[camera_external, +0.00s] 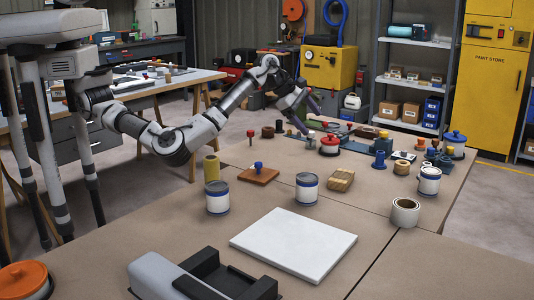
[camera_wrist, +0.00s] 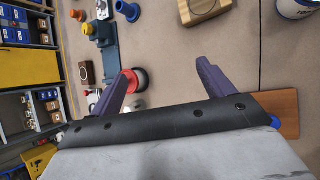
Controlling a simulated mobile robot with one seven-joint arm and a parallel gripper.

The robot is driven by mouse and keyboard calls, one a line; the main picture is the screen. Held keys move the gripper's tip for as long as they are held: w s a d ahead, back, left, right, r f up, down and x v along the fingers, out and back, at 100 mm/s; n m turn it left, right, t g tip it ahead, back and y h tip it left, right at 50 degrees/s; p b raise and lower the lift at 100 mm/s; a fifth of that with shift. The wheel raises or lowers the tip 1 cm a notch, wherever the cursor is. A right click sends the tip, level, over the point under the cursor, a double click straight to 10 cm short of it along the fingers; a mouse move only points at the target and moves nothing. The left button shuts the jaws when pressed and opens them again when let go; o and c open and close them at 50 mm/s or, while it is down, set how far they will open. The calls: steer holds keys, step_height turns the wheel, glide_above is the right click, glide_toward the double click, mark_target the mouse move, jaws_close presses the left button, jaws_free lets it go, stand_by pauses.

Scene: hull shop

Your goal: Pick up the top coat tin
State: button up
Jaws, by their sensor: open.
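Three white tins with blue bands and grey lids stand upright on the brown table in the external view: one at the left (camera_external: 217,198), one in the middle (camera_external: 307,188) and one at the right (camera_external: 429,181). I cannot read which is the top coat tin. My gripper (camera_external: 306,116) is above the far part of the table, beyond the tins and apart from them. Part of a white tin (camera_wrist: 295,8) shows at the top right corner there.
A white slab (camera_external: 294,243) lies in front. Red and blue items crowd the table's far end.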

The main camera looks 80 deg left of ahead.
mark_target(306, 176)
steer(key=s+d+g+h, duration=0.15)
steer(key=s+d, duration=0.25)
steer(key=d, duration=0.5)
steer(key=s+d+g+h, duration=0.1)
steer(key=s+d+g, duration=0.2)
steer(key=d, duration=0.5)
steer(key=shift+y, duration=0.25)
steer(key=x, duration=0.2)
steer(key=p+x, duration=0.1)
steer(key=x, duration=0.5)
steer(key=shift+s+d+f, duration=0.15)
steer(key=shift+s+f, duration=0.15)
steer(key=shift+f, duration=0.05)
steer(key=shift+p+x, duration=1.05)
steer(key=shift+x, duration=1.85)
steer(key=shift+s+r, duration=0.1)
steer(key=c, duration=1.3)
